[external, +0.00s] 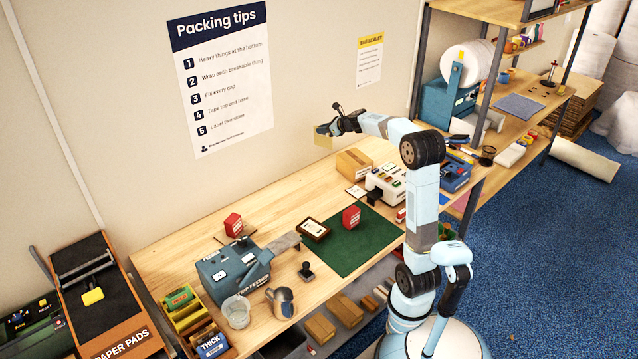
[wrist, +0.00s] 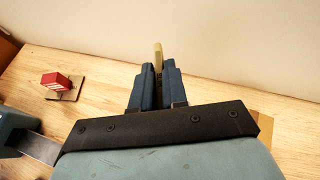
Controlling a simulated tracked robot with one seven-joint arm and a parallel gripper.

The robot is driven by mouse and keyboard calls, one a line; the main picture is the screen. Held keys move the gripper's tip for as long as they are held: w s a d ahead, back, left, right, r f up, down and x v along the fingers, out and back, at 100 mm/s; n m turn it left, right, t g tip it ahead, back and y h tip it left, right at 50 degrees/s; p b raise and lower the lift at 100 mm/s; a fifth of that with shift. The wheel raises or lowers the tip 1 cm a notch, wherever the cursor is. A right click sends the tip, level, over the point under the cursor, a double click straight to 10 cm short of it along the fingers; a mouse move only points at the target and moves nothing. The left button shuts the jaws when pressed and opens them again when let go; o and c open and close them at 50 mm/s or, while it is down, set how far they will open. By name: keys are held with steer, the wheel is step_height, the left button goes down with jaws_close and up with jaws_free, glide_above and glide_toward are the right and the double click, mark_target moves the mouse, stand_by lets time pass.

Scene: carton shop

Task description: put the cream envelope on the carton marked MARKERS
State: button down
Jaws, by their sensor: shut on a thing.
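My gripper (external: 326,130) is raised above the back of the wooden workbench, near the wall. It is shut on the cream envelope (external: 323,143), which hangs below the fingers, clear of the bench top. In the wrist view the envelope (wrist: 158,54) shows edge-on as a thin strip between the two fingertips (wrist: 155,75). A brown carton (external: 354,163) stands on the bench to the right of and below my gripper. No MARKERS lettering is readable on any carton, so I cannot tell whether this is the one.
A red block on a small board (external: 233,225) stands at the back left of the bench, also in the wrist view (wrist: 56,82). A blue tape feeder (external: 232,272), green mat (external: 350,243) and white machine (external: 388,182) occupy the bench. Bare wood lies along the wall.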

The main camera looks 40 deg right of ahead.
steer(key=s+d+m+h, duration=0.2)
steer(key=s+d, duration=0.3)
steer(key=d, duration=0.5)
steer(key=s+d+m+h, duration=0.2)
steer(key=s+d, duration=0.3)
steer(key=d, duration=0.5)
steer(key=w+d+f, duration=0.2)
steer(key=w+f, duration=0.4)
steer(key=f, duration=0.3)
steer(key=w+d+f, duration=0.3)
steer(key=w+f, duration=0.4)
steer(key=f, duration=0.2)
steer(key=shift+d+t, duration=0.15)
steer(key=shift+t, duration=0.25)
steer(key=shift+s+f, duration=0.1)
steer(key=c, duration=1.1)
jaws_free()
steer(key=shift+c, duration=0.2)
